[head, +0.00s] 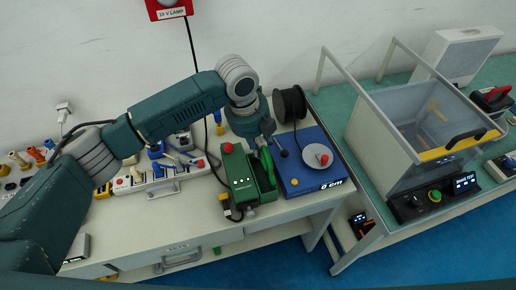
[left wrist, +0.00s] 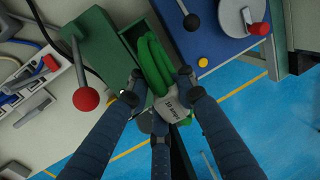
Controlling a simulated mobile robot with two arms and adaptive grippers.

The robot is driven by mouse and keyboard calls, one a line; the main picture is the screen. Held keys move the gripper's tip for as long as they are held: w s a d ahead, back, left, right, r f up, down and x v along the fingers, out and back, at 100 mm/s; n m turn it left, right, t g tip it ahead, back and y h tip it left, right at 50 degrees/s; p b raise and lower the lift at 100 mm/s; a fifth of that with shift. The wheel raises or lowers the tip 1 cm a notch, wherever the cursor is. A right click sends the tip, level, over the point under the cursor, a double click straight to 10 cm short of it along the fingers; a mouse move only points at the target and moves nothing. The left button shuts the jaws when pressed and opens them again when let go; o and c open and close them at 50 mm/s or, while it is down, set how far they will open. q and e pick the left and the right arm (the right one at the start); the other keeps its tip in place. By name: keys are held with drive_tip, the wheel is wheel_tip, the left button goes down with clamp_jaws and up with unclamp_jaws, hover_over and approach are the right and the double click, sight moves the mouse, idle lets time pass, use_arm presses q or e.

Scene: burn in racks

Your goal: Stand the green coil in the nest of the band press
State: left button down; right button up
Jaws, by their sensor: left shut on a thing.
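The green coil (left wrist: 154,62) is a bundle of bright green cable with a white printed tag (left wrist: 174,104). It also shows in the head view (head: 267,166). My left gripper (left wrist: 160,84) is shut on it, with fingers on both sides. In the head view my left gripper (head: 264,140) points down at the coil from above. The band press (head: 238,172) is a dark green machine with a red-knobbed lever; it shows in the left wrist view (left wrist: 98,48). The coil is at its channel-like nest (left wrist: 128,36), upper end between the walls. I cannot tell whether it touches the floor. My right gripper is not in view.
A power strip (head: 150,180) and tools lie left. A clear-lidded cabinet (head: 410,130) stands on the right bench.

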sight(256, 140)
use_arm(q)
drive_tip(key=c, duration=1.7)
unclamp_jaws()
drive_tip(key=f, duration=0.1)
drive_tip(key=s+f, duration=0.1)
drive_tip(key=f, duration=0.1)
drive_tip(key=shift+a+g, duration=0.2)
drive_tip(key=shift+g, duration=0.1)
drive_tip(key=o, duration=0.3)
drive_tip(key=shift+w+d+f, duration=0.1)
drive_tip(key=shift+w+d, duration=0.1)
drive_tip(key=shift+w, duration=0.25)
drive_tip(key=r, duration=0.4)
drive_tip(key=a+r, duration=0.1)
drive_tip(key=r, duration=0.2)
drive_tip(key=shift+r, duration=0.55)
drive_tip(key=shift+s, duration=0.1)
